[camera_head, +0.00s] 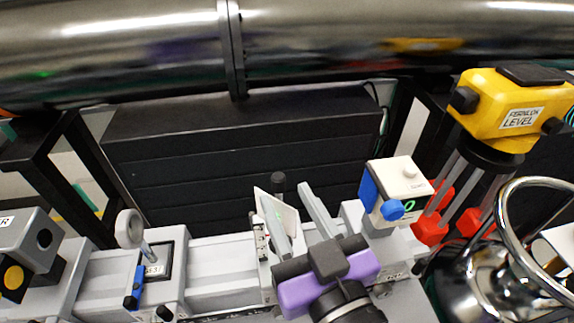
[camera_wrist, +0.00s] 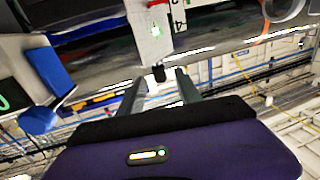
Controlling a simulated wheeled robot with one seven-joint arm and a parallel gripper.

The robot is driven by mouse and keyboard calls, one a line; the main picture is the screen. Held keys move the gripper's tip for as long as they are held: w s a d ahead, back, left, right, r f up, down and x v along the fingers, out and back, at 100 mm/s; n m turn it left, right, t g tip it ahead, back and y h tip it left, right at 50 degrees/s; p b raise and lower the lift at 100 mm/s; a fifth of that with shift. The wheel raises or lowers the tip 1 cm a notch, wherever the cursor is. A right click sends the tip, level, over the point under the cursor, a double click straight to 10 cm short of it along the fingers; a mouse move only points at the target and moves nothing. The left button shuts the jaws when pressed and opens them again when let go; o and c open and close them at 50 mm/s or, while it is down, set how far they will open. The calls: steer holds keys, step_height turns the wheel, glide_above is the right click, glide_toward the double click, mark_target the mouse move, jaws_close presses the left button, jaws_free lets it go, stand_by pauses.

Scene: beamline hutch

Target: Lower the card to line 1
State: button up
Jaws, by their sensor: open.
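A white card (camera_head: 284,212) stands upright on the rail, beside a narrow marked post (camera_head: 262,245). In the wrist view the white plate (camera_wrist: 150,35) shows a bright green spot, and the figure 4 is readable on the strip beside it (camera_wrist: 178,18). A black knob (camera_head: 278,182) sits near the card; in the wrist view a black knob (camera_wrist: 158,73) lies between the fingertips. My gripper (camera_head: 283,193) is open, its two grey fingers reaching past the card's side. In the wrist view my gripper (camera_wrist: 159,76) shows a gap around the knob. Line 1 cannot be made out.
A white and blue box with a blue knob (camera_head: 392,210) stands close on the right. A yellow level (camera_head: 508,108) on a tripod is farther right. A round lens-like holder (camera_head: 129,228) stands on the rail at left. A large metal pipe (camera_head: 130,45) crosses the back.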

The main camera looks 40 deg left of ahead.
steer(key=p+x, duration=0.1)
steer(key=x, duration=0.6)
steer(key=shift+a+p, duration=0.2)
steer(key=shift+p, duration=0.15)
steer(key=shift+w, duration=0.15)
steer(key=shift+c, duration=0.2)
jaws_close()
steer(key=shift+f, duration=0.1)
stand_by(0.7)
